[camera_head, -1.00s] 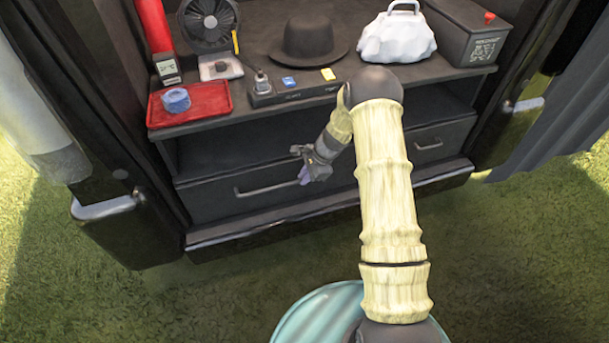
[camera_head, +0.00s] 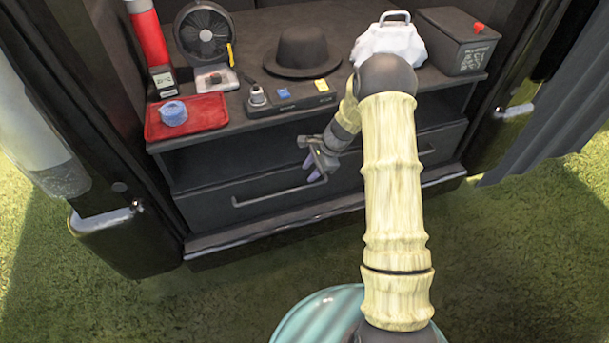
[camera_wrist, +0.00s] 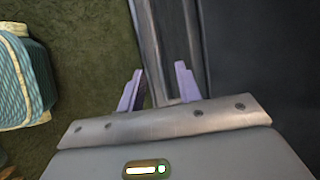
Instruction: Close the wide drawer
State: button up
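The wide drawer (camera_head: 215,200) is a dark panel low in the black cabinet, with a long grey bar handle (camera_head: 270,198). How far it stands out from the cabinet is hard to tell. My gripper (camera_head: 313,168) is at the right end of the handle, in front of the drawer face; whether it touches is unclear. In the wrist view the two purple fingers of my gripper (camera_wrist: 157,88) are apart, with dark grey edges of the cabinet front behind and between them. Nothing is clearly held. My arm hides the drawer front's right part.
The cabinet top (camera_head: 250,70) carries a red tray (camera_head: 205,117) with blue tape, a fan (camera_head: 205,32), a black hat (camera_head: 303,50), a white bag (camera_head: 392,40) and a dark box (camera_head: 458,42). An open shelf lies above the drawer.

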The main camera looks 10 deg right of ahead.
jog(key=p+v, duration=0.2)
jog(key=v, duration=0.7)
jog(key=s+a+r+n+h, duration=0.1)
jog(key=s+r+n+h, duration=0.1)
jog(key=s+r+n, duration=0.45)
jog(key=s+a+r+n+t+h, duration=0.15)
jog(key=s+n, duration=0.25)
jog(key=s, duration=0.6)
jog(key=s+r+n+h, duration=0.1)
jog(key=s+r+n, duration=0.4)
jog(key=s, duration=0.3)
notch_tip(320, 180, up, 32)
jog(key=p, duration=3.1)
jog(key=shift+s+a+f, duration=0.15)
jog(key=shift+a+f, duration=0.05)
